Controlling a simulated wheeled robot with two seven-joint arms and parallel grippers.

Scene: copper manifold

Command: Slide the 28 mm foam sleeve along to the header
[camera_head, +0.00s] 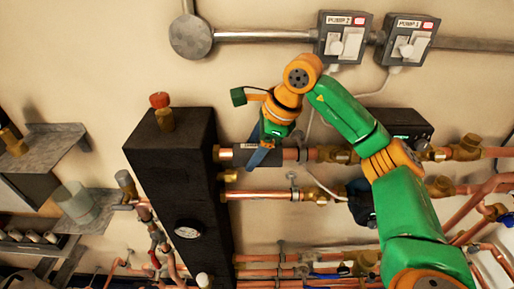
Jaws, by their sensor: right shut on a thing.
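The dark grey foam sleeve (270,152) sits around the upper copper pipe, a short way right of the black header (170,185). A short length of bare copper with a brass fitting (224,153) shows between the sleeve's left end and the header. My right gripper (262,155) reaches down from above with blue fingers across the sleeve and is shut on it. The finger tips show just below the sleeve. My left gripper is not in the view.
A brass valve with a red cap (161,108) stands on top of the header, and a gauge (187,229) is on its front. Two pump switches (345,38) are on the wall above. A second copper pipe (262,194) runs just below the sleeve. Shelves (45,145) stand at the left.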

